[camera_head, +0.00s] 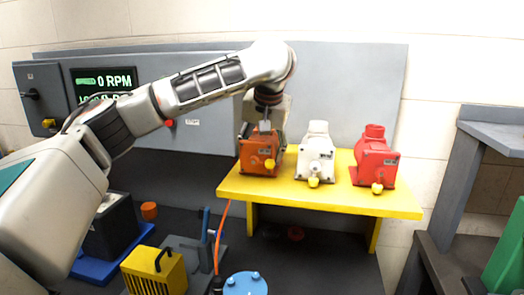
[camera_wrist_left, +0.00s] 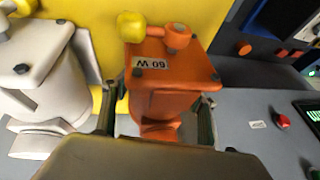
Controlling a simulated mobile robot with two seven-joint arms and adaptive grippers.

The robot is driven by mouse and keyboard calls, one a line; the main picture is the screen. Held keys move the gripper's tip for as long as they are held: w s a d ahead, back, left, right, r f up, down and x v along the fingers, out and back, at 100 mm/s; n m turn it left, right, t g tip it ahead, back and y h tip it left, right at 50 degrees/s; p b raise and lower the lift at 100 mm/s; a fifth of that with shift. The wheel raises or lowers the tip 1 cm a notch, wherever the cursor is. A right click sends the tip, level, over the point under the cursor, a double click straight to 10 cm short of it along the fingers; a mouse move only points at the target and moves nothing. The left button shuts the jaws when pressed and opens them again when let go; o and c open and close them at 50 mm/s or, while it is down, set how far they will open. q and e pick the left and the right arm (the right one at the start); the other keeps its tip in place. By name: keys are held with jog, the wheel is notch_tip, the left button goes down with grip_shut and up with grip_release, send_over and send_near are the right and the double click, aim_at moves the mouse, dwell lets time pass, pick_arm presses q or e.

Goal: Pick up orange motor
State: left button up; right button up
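The orange motor (camera_head: 258,156) stands upright at the left end of the yellow stand (camera_head: 320,197). My left gripper (camera_head: 264,124) is above it, pointing down, and hides part of its top. In the left wrist view, the orange motor (camera_wrist_left: 172,88) carries a "60 W" label and a yellow knob. The left gripper's fingers (camera_wrist_left: 156,120) are open, one on each side of its narrower part. A gap shows between the left finger and the motor; contact on the right side is unclear. My right gripper is not in view.
A white motor (camera_head: 316,155) and a red motor (camera_head: 375,160) stand to the right on the same stand. A grey panel with an RPM display (camera_head: 105,82) is behind. A yellow box (camera_head: 153,272) and blue-handled clamp (camera_head: 206,235) sit in front, lower down.

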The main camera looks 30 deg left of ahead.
pick_arm(q)
jog(key=shift+w+r, duration=0.1)
jog(key=shift+r, duration=0.1)
jog(key=shift+c, duration=0.6)
jog(key=shift+r, duration=0.1)
jog(key=shift+r, duration=0.25)
notch_tip(320, 180, up, 19)
